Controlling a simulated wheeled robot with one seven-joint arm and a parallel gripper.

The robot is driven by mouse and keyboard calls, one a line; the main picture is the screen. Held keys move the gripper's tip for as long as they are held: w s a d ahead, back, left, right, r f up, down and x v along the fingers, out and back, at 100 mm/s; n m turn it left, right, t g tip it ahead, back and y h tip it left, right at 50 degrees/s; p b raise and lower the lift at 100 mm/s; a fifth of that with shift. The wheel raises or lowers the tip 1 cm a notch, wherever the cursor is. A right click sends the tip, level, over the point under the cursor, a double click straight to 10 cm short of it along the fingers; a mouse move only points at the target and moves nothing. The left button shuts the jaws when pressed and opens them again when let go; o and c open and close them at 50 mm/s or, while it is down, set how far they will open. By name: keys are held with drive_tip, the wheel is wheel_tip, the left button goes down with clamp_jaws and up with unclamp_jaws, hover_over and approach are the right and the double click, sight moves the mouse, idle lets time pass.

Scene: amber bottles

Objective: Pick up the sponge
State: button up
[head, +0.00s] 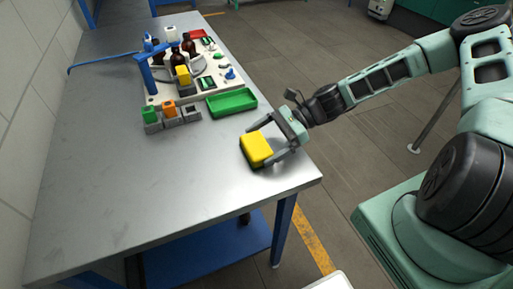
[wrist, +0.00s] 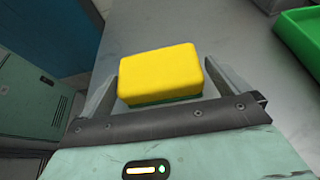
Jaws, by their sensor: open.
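A yellow sponge (head: 256,149) with a dark green underside lies near the right edge of the metal table. In the wrist view the sponge (wrist: 160,72) sits between my two fingers, near their tips. My gripper (head: 270,148) is open around the sponge, one finger at each side. In the wrist view a narrow gap shows beside the sponge at the fingers (wrist: 162,85). I cannot tell whether either finger touches it.
A green tray (head: 231,103) lies behind the sponge. Farther back a white board (head: 158,98) holds amber bottles (head: 177,58) and small parts. Coloured blocks (head: 171,110) stand in grey holders to the left. The table's front (head: 130,200) is clear.

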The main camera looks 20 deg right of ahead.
sight(246, 153)
drive_tip(key=x, duration=0.4)
drive_tip(key=shift+s+a+r, duration=0.1)
drive_tip(key=shift+a, duration=0.05)
drive_tip(key=c, duration=0.8)
drive_tip(key=shift+o, duration=0.2)
